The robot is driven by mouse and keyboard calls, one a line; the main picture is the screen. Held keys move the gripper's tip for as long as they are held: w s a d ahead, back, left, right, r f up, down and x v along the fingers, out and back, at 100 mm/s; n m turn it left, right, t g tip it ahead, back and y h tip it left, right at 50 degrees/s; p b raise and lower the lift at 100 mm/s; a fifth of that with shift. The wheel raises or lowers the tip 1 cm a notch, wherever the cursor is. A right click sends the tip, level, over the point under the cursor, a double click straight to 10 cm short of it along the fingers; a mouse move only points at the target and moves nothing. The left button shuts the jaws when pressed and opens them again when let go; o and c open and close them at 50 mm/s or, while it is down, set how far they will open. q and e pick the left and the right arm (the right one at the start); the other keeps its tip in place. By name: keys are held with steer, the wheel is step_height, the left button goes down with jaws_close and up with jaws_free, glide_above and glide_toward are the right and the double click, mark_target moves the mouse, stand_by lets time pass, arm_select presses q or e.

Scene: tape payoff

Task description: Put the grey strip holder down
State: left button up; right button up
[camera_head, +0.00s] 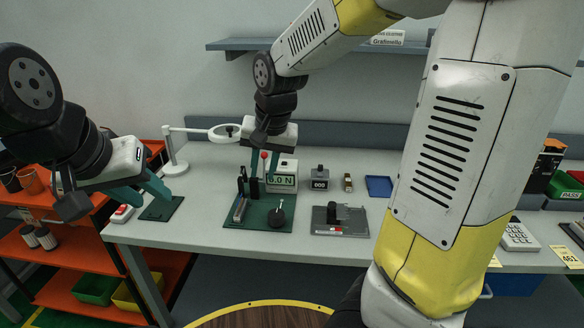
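A small grey channel-like piece (240,209), which may be the grey strip holder, stands on the dark green base (258,223) of the test stand. I cannot tell for sure that it is the holder. My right gripper (264,172) points down above the back of this base, its teal fingers apart. A red-knobbed lever (264,155) shows between them; I see nothing clearly gripped. My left gripper (156,198) is open and empty above a small dark green mat (162,209) at the table's left end.
A force display (283,180) reads 0.0 N beside the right gripper. A dark grey plate with a black block (340,222) lies to the right.

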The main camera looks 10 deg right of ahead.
steer(key=s+d+r+n+t, duration=0.1)
steer(key=s+d+r, duration=0.2)
steer(key=s, duration=0.4)
steer(key=s+d+r+n+t, duration=0.1)
steer(key=s+d+r+n, duration=0.1)
steer(key=s, duration=0.6)
steer(key=d+r, duration=0.1)
steer(key=d, duration=0.1)
steer(key=shift+d+r+t+y, duration=0.3)
steer(key=shift+t, duration=0.1)
